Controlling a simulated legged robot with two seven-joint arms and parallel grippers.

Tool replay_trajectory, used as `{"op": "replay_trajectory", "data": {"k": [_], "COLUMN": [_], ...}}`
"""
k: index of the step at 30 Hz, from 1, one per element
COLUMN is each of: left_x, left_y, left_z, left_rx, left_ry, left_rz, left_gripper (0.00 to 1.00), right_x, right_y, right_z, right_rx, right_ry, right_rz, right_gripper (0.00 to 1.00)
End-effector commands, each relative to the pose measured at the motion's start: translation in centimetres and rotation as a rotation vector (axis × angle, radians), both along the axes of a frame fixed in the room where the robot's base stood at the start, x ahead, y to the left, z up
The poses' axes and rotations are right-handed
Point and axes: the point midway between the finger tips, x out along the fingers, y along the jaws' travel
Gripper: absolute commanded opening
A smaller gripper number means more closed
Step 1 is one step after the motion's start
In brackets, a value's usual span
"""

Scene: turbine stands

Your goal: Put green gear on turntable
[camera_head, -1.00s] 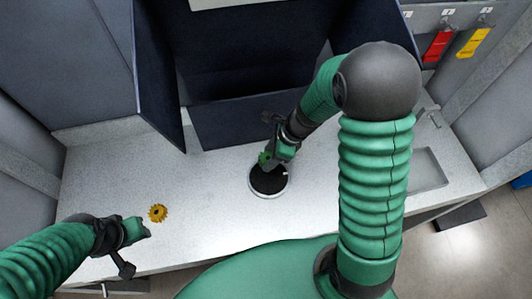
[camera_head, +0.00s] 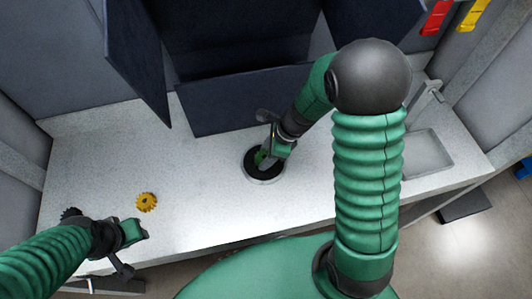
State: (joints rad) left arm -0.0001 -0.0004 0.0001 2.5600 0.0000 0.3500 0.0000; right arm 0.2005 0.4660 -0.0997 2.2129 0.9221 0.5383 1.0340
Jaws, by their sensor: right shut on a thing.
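The green gear (camera_head: 260,157) shows as a small green patch at the tip of my right gripper (camera_head: 264,155). My right gripper is shut on it, and the gripper's own body hides part of the gear.
A yellow gear (camera_head: 146,202) lies on the worktop (camera_head: 200,205) just beyond my left gripper. A dark part (camera_head: 70,213) shows at the far left. Dark panels stand behind the turntable. A recessed tray (camera_head: 428,155) is at the right.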

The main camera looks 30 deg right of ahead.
Motion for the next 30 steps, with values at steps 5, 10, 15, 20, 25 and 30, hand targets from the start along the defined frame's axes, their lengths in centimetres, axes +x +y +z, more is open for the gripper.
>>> {"op": "replay_trajectory", "data": {"k": [5, 10, 15, 20, 25, 30], "left_x": [0.0, 0.0, -0.01, -0.01, 0.0, -0.01], "left_y": [0.01, 0.01, 0.01, 0.01, 0.0, 0.01], "left_z": [-0.14, -0.43, -0.44, -0.44, -0.44, -0.45], "left_rx": [0.0, 0.0, 0.0, 0.0, 0.0, 0.0], "left_ry": [0.0, 0.0, 0.0, 0.0, 0.0, 0.0], "left_rz": [0.0, 0.0, 0.0, 0.0, 0.0, 0.0], "left_gripper": [0.36, 0.36, 0.36, 0.36, 0.36, 0.36], "right_x": [0.04, -0.02, -0.01, 0.01, 0.0, -0.02], "right_y": [0.0, 0.0, 0.0, 0.0, 0.0, 0.0], "right_z": [-0.19, -0.52, -0.56, -0.58, -0.57, -0.59], "right_rx": [0.0, 0.0, 0.0, 0.0, 0.0, 0.0], "right_ry": [0.0, 0.0, 0.0, 0.0, 0.0, 0.0], "right_rz": [0.0, 0.001, 0.001, 0.001, 0.001, 0.001], "right_gripper": [0.0, 0.0, 0.65, 0.78, 0.78, 0.85]}}
